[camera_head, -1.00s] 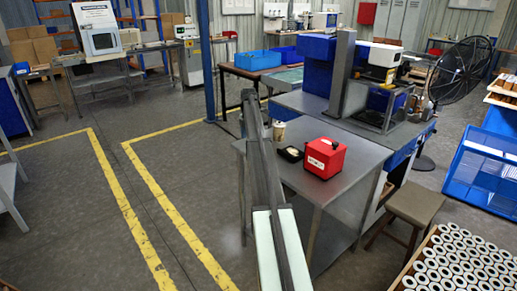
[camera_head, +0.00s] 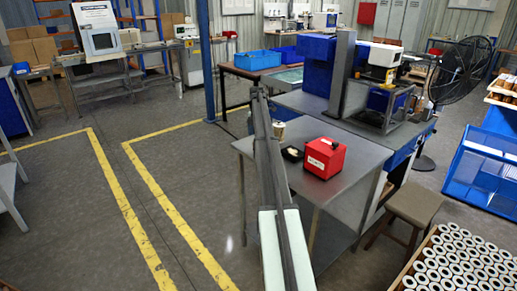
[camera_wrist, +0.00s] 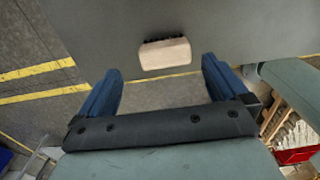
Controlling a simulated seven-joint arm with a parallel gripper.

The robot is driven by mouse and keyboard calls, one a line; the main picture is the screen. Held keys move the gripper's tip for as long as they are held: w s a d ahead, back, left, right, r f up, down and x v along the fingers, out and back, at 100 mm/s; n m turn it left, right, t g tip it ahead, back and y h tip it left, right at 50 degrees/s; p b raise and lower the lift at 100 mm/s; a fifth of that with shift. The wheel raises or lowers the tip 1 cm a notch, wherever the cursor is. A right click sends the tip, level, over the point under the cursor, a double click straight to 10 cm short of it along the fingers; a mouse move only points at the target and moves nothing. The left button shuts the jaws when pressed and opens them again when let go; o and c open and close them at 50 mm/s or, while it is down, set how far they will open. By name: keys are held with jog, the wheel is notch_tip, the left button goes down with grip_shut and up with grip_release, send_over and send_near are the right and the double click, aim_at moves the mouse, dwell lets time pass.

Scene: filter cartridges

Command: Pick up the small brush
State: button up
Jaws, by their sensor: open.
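The small brush (camera_wrist: 165,54), a pale wooden block with a dark bristle strip along its far side, lies on a grey surface in the wrist view. My gripper (camera_wrist: 161,66) has two blue fingers spread apart, one towards each side of the brush. Nothing is held between them. I cannot tell how high the fingers are above the surface. In the head view a small dark item with a pale top (camera_head: 292,153) sits on the metal table (camera_head: 342,197); it may be the brush.
A red box (camera_head: 324,158) stands right beside the dark item. A cup (camera_head: 279,129) is behind it, partly hidden by my arm. A machine with blue panels (camera_head: 320,62) is behind the table. A stool (camera_head: 417,207) and a crate of cartridges (camera_head: 400,281) are at the right.

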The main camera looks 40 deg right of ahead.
jog(key=shift+s+f, duration=0.2)
jog(key=shift+f, duration=1.25)
jog(key=shift+s+f, duration=0.2)
jog(key=shift+f, duration=1.2)
jog(key=c, duration=1)
